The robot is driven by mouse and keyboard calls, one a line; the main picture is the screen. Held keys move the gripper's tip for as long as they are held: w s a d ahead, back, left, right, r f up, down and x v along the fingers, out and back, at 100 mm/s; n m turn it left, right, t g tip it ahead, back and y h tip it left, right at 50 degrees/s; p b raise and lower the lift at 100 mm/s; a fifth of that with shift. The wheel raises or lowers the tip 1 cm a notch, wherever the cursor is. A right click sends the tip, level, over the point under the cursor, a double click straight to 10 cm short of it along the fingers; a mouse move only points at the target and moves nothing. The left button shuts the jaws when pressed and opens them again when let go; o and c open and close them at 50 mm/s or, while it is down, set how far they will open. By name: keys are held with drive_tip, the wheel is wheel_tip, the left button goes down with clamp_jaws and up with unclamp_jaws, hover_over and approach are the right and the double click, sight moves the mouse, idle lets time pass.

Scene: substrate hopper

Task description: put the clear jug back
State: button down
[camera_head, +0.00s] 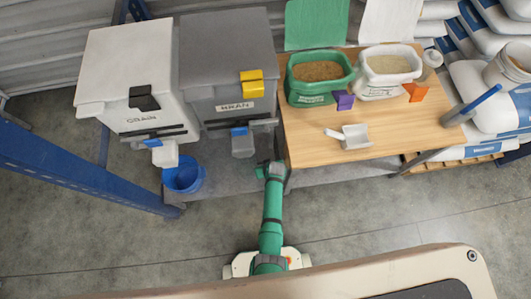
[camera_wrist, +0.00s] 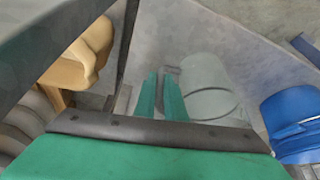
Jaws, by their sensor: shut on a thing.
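In the wrist view, my gripper (camera_wrist: 168,75) reaches out with its two green fingers close together. A pale, see-through grey-green shape, which looks like the clear jug (camera_wrist: 210,92), lies right by the fingers, on their right. My gripper is shut on it, but the exact grip is hard to see. In the head view, my gripper (camera_head: 270,169) is low in front of the grey bran hopper (camera_head: 225,60), by the table's left front corner. I cannot make out the jug clearly there.
A blue bucket (camera_head: 183,176) stands under the white grain hopper (camera_head: 125,75), left of my gripper. The wooden table (camera_head: 310,145) holds a scoop (camera_head: 351,136), a green sack (camera_head: 318,80) and a white sack (camera_head: 388,72). A blue post (camera_head: 80,165) stands left. The floor in front is clear.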

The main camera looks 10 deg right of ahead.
drive_tip(key=shift+f, duration=0.15)
drive_tip(key=c, duration=1.8)
unclamp_jaws()
drive_tip(key=shift+w, duration=0.1)
drive_tip(key=shift+a, duration=0.1)
drive_tip(key=s+a+r+m+t+h, duration=0.15)
drive_tip(key=s+r+t, duration=0.35)
drive_tip(key=s+r, duration=1.35)
drive_tip(key=s+a+r+t, duration=0.1)
drive_tip(key=s+r+t, duration=0.1)
drive_tip(key=r, duration=0.7)
drive_tip(key=s+a+r+t, duration=0.1)
drive_tip(key=s+r, duration=0.3)
drive_tip(key=r, duration=0.6)
drive_tip(key=s+a+r+m+t, duration=0.1)
drive_tip(key=s+a+r+t, duration=0.1)
drive_tip(key=r, duration=0.8)
drive_tip(key=shift+s+t+y, duration=0.25)
drive_tip(key=shift+s+t, duration=0.25)
drive_tip(key=shift+s, duration=0.2)
